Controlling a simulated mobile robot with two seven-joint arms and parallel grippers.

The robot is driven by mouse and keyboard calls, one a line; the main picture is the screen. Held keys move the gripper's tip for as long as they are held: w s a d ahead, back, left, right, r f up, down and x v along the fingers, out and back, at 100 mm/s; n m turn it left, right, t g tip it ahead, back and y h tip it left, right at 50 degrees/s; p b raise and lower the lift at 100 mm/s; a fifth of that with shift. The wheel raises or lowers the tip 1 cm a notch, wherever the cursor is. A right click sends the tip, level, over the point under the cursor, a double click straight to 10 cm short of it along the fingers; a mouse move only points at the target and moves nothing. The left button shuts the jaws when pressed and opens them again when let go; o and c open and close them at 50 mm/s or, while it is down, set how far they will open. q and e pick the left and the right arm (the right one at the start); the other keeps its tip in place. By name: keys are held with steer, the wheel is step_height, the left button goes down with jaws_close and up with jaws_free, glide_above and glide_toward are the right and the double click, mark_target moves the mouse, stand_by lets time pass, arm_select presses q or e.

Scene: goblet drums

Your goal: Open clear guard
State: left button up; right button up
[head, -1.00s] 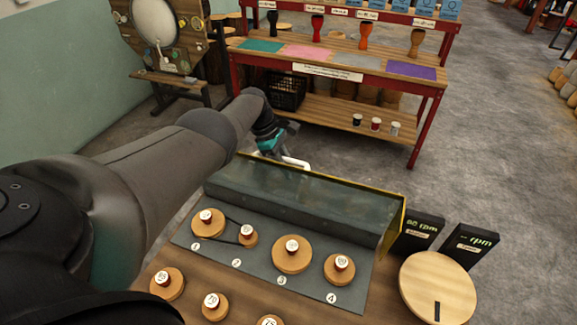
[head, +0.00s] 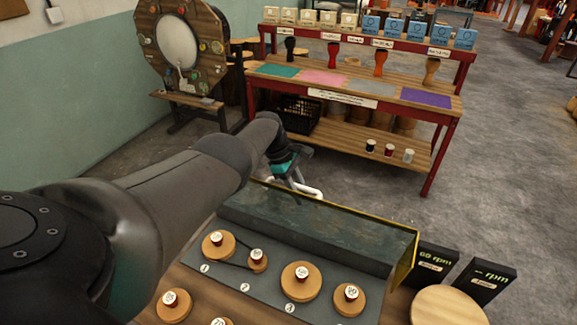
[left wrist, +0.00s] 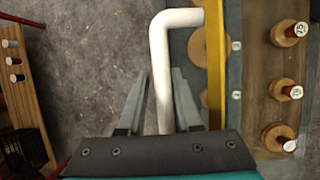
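The clear guard (head: 318,232) is a see-through panel with a yellow edge, on the far side of the pulley board. Its white handle (head: 308,190) sticks out from the far yellow edge. My left gripper (head: 292,180) is at this handle. In the left wrist view, the white handle (left wrist: 164,85) runs between the two fingers of my left gripper (left wrist: 161,88). The fingers look open, with a narrow gap beside the bar. The yellow edge (left wrist: 215,70) lies just right of the handle. My right gripper is out of view.
Wooden pulleys (head: 301,281) with numbered spools sit on the dark board in front of the guard. Two black rpm boxes (head: 432,264) stand to its right. A red-framed shelf table (head: 450,150) stands behind, with grey floor between.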

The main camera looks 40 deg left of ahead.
arm_select(q)
steer(key=p+v, duration=0.7)
steer(key=v, duration=0.6)
steer(key=shift+v, duration=0.8)
steer(key=shift+f, duration=0.1)
